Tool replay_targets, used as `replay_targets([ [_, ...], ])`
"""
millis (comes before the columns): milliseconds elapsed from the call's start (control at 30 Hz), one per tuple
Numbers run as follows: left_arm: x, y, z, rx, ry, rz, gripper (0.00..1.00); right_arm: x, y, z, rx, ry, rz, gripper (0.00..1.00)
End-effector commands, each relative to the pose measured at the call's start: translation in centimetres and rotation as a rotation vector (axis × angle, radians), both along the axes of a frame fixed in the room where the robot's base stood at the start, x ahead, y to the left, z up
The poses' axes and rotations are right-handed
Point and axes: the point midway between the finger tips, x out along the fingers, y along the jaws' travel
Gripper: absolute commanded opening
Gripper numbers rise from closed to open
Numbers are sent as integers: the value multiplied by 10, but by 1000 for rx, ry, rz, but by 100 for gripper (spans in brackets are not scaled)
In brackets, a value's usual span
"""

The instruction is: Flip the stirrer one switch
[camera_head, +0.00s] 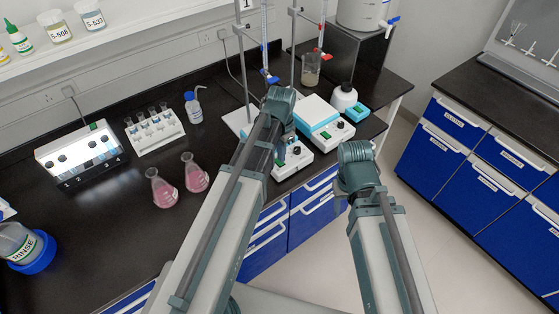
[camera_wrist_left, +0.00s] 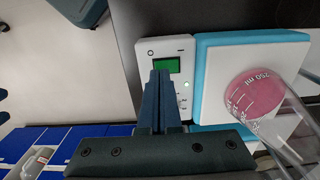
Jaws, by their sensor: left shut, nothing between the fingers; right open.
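A stirrer with a white front panel (camera_head: 293,160) stands at the bench's front edge, partly hidden by my left arm. In the left wrist view its panel (camera_wrist_left: 166,50) has a green screen and a small lit green light. Its blue-edged white plate (camera_wrist_left: 215,80) carries a glass flask with pink liquid (camera_wrist_left: 255,95). My left gripper (camera_wrist_left: 160,73) is shut and empty, its fingertips over the panel just below the screen. They hide part of the panel, and I cannot tell whether they touch it. My right gripper (camera_head: 343,190) is beyond the bench front, its fingers mostly hidden.
Another stirrer (camera_head: 320,118) stands to the right, and a white bottle (camera_head: 344,98) sits on a third. Two pink flasks (camera_head: 178,182), a tube rack (camera_head: 155,132) and a lit box (camera_head: 80,157) are on the left. Blue drawers (camera_head: 310,205) lie below the bench.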

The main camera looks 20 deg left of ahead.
Motion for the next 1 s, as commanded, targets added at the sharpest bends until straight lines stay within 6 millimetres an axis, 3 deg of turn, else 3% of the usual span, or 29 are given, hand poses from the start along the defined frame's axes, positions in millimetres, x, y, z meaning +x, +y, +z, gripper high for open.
replay_targets([
  [1000, 0, 0, -9, 0, 0, 0, 0, 0, 0, -9, 0, 0, 0, 50],
])
